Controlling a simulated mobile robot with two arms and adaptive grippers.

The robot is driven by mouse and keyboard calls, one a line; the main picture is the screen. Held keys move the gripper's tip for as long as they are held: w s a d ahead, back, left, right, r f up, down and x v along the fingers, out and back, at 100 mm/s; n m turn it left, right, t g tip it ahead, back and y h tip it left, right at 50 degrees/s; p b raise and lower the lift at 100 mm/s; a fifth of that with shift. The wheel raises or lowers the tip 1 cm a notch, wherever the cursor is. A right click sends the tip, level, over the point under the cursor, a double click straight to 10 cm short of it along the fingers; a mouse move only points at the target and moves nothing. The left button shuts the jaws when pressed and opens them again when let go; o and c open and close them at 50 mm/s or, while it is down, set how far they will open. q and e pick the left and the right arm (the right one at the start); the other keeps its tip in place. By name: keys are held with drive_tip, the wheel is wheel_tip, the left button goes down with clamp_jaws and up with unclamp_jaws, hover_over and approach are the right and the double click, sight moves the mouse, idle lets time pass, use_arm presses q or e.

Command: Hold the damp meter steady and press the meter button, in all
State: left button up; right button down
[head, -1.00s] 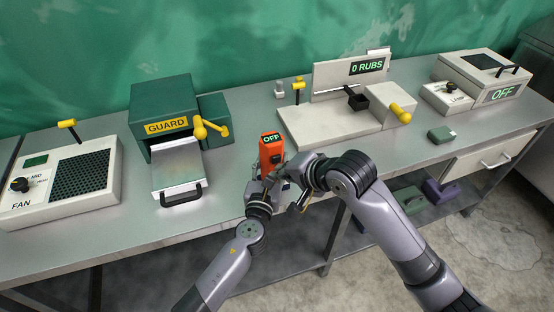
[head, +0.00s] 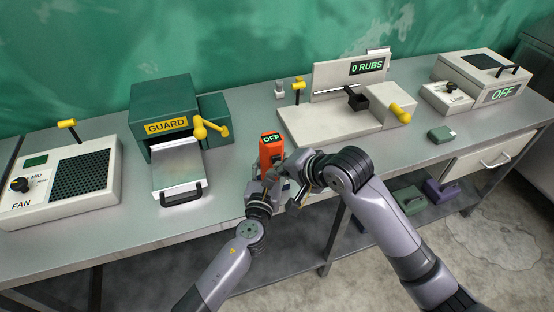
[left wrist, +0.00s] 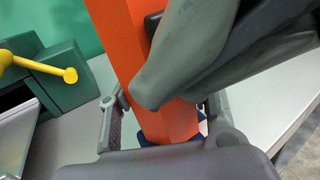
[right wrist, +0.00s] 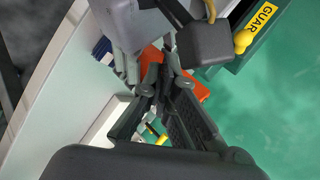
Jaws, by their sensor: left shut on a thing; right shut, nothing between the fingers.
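The orange damp meter (head: 270,151) stands upright near the front edge of the bench, its small screen reading OFF. My left gripper (head: 266,186) is shut on the meter's lower part; the left wrist view shows the orange body (left wrist: 165,118) between its fingers. My right gripper (head: 282,172) is shut and empty, its fingertips close in front of the meter's face. In the right wrist view the closed fingers (right wrist: 160,75) overlap the orange meter (right wrist: 152,58). The meter button is hidden behind the fingers, and I cannot tell whether they touch it.
A green GUARD machine (head: 165,112) with a tray and a FAN unit (head: 75,180) stand to the left. A rub tester (head: 335,128) reading 0 RUBS is behind to the right.

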drive_tip(key=shift+w+a, duration=0.1)
drive_tip(key=shift+w, duration=0.35)
drive_tip(key=shift+s, duration=0.1)
idle(0.5)
drive_tip(key=shift+s+d, duration=0.3)
drive_tip(key=shift+s, duration=0.5)
drive_tip(key=shift+s+d, duration=0.25)
drive_tip(key=shift+s, duration=0.55)
drive_tip(key=shift+s+d, duration=0.25)
drive_tip(key=shift+s, duration=0.55)
drive_tip(key=shift+s+d, duration=0.25)
drive_tip(key=shift+s, duration=0.55)
use_arm(q)
drive_tip(key=o, duration=1.5)
